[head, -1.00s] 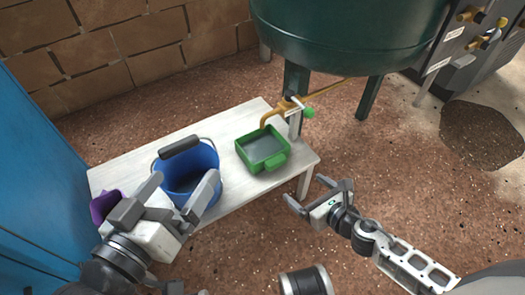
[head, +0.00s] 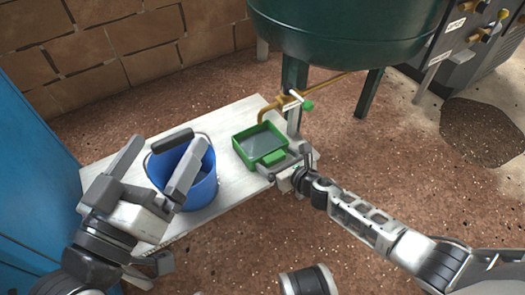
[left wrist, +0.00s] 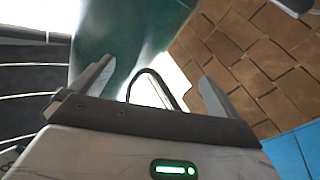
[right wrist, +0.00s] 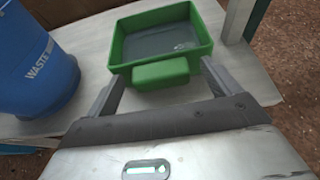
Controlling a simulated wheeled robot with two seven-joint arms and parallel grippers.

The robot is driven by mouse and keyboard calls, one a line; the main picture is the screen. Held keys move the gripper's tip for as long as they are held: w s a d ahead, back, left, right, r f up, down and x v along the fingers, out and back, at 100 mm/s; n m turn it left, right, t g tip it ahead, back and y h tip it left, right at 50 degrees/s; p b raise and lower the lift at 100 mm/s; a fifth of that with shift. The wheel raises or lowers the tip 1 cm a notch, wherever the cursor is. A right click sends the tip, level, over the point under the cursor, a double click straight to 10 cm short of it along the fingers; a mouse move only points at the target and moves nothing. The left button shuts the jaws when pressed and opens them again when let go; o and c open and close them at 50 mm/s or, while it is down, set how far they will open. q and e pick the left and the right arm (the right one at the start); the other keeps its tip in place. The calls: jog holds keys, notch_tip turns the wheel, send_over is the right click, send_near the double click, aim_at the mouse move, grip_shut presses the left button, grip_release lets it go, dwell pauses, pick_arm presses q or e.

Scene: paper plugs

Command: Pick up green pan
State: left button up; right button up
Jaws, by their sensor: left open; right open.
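The green pan (head: 262,143) is a shallow square tray holding greyish liquid, sitting level near the right end of the white table. It also shows in the right wrist view (right wrist: 125,55), with its blocky green handle (right wrist: 160,73) facing me. My right gripper (head: 284,163) is open at the pan's near side. Its fingers lie either side of the handle, without being closed on it. My left gripper (head: 169,146) is open and empty, raised in front of the blue bucket and partly covering it.
The blue bucket (head: 203,187) stands left of the pan on the white table (head: 230,118); its lettering shows in the right wrist view. A brass tap (head: 268,108) from the dark green tank (head: 345,30) hangs just behind the pan. A tank leg stands close by on the right.

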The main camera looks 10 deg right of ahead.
jog(key=shift+w, duration=0.1)
jog(key=c, duration=1.2)
jog(key=shift+r, duration=0.1)
